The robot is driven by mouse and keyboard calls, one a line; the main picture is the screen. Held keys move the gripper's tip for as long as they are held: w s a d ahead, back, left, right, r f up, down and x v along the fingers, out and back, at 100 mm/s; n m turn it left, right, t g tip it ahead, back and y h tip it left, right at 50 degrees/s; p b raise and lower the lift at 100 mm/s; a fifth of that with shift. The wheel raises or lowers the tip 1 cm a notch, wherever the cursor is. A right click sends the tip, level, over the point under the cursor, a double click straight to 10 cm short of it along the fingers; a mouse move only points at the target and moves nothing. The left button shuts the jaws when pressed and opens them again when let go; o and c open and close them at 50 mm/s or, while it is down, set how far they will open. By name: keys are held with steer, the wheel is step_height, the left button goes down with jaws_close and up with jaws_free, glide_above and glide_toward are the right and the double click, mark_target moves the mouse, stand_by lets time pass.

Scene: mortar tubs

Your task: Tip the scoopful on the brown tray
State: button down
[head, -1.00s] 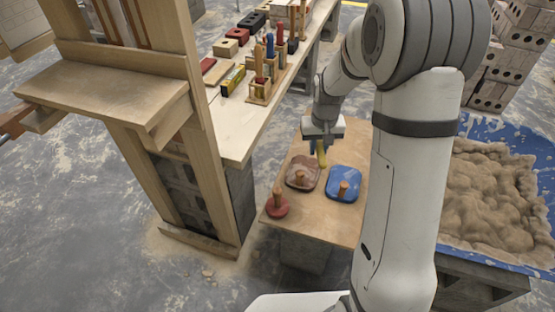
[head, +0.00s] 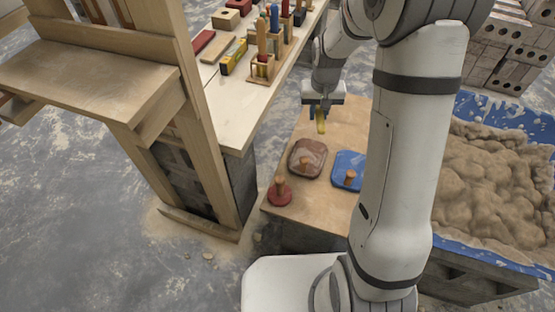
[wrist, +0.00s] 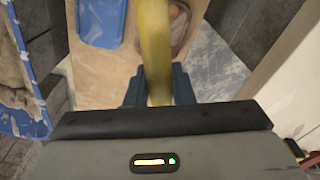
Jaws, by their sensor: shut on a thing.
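The brown tray (head: 316,153), a rounded square with an upright wooden knob, lies on the plywood board in the head view. It shows partly behind the yellow handle in the wrist view (wrist: 179,28). My gripper (head: 321,104) is above the board, beyond the brown tray in the head view and apart from it. The gripper is shut on a yellow handle (head: 321,124), which runs up between the fingers (wrist: 160,88) in the wrist view (wrist: 154,40). The scoop's far end and any load on it cannot be made out.
A blue tray (head: 344,160) lies right of the brown one, and a red round piece with a knob (head: 280,194) in front. A tub of mortar (head: 495,180) is at right. A workbench (head: 232,120) with tools and a wooden frame stand at left.

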steer(key=s+a+f+m+b, duration=0.2)
steer(key=a+f+m+b, duration=0.35)
steer(key=f+b, duration=0.2)
steer(key=s+a+f+m+b, duration=0.2)
steer(key=a+f+m+b, duration=0.3)
steer(key=f, duration=0.4)
steer(key=w+d+r+g+y+p, duration=0.5)
steer(key=w+d+g+y+p, duration=0.2)
steer(key=y, duration=0.3)
steer(key=shift+w+d+r+g+p, duration=0.25)
steer(key=shift+d+g+p, duration=0.2)
steer(key=shift+g, duration=0.35)
steer(key=shift+r, duration=0.15)
steer(key=shift+r+p, duration=0.5)
steer(key=shift+p, duration=0.1)
